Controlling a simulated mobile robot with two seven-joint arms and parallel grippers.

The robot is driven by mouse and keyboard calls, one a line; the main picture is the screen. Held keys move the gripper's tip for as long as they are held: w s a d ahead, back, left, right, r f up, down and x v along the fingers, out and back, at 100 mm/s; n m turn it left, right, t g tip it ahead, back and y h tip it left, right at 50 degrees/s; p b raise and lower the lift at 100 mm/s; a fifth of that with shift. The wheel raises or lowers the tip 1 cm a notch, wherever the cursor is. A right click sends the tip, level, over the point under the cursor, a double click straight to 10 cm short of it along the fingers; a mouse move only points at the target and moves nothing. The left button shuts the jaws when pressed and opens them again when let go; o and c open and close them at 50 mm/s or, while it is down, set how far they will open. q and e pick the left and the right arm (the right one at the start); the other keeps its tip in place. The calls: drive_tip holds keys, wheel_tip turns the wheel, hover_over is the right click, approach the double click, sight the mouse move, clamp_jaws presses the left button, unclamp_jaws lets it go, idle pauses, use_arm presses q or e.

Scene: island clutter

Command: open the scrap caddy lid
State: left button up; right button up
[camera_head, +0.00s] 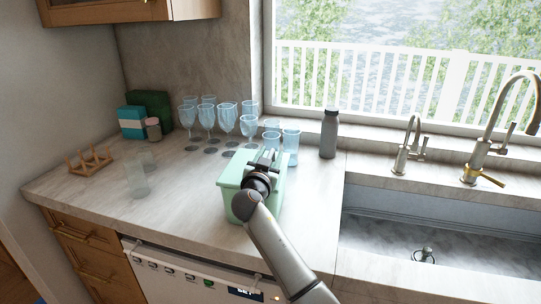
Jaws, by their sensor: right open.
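The scrap caddy is a light green box (234,203) on the countertop, left of the sink. Its pale green lid (236,170) lies flat over the top and looks closed. My right gripper (266,158) is above the lid's far part, with the arm reaching in from the bottom right. The gripper is open. It hides the middle of the lid, and I cannot tell whether the fingers touch it. My left gripper is not in view.
Several stemmed glasses (227,119) and tumblers (291,145) stand close behind the caddy. A grey bottle (329,134) is behind to the right. A clear glass (137,180) and a wooden rack (90,160) are left. The sink (400,240) is right.

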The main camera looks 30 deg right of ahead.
clamp_jaws()
idle(1.3)
